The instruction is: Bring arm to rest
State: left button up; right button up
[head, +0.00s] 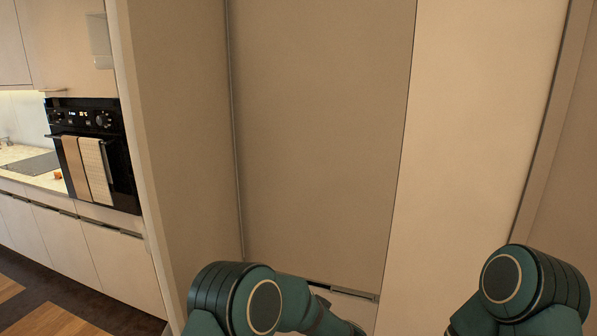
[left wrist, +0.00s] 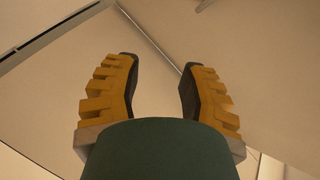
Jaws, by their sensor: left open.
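My left arm (head: 262,300) shows at the bottom middle of the head view, its forearm pointing right and down out of the picture. My left gripper (left wrist: 158,80) is in the left wrist view, its two yellow-backed fingers spread apart with nothing between them. Beyond the fingers is a plain beige cabinet surface; I cannot tell how far away it is. My right arm (head: 535,285) shows at the bottom right of the head view, bent; its gripper is out of sight.
Tall beige cabinet panels (head: 320,130) stand close in front, with a dark gap and metal edge strip (head: 345,292) low down. At left are a black oven (head: 122,160) with hanging towels (head: 88,168), a counter (head: 30,165) and open wooden floor (head: 45,305).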

pick_arm(q)
jog(key=s+a+f+n+g+h+b, duration=0.1)
jog(key=s+a+f+h, duration=0.25)
jog(key=f, duration=0.35)
jog(key=s+a+f+g+h+b, duration=0.1)
jog(key=s+a+f+h, duration=0.2)
jog(key=f+h, duration=0.35)
jog(key=s+f+n+g+h+b, duration=0.1)
jog(key=s+f+g, duration=0.2)
jog(key=s, duration=0.8)
jog(key=s+a+f+n+g+h, duration=0.1)
jog(key=s+f+g, duration=0.3)
jog(key=s, duration=0.7)
jog(key=shift+s+a+f+n+h+b, duration=0.15)
jog(key=shift+s+f+n+h+b, duration=0.2)
jog(key=shift+n+h, duration=0.45)
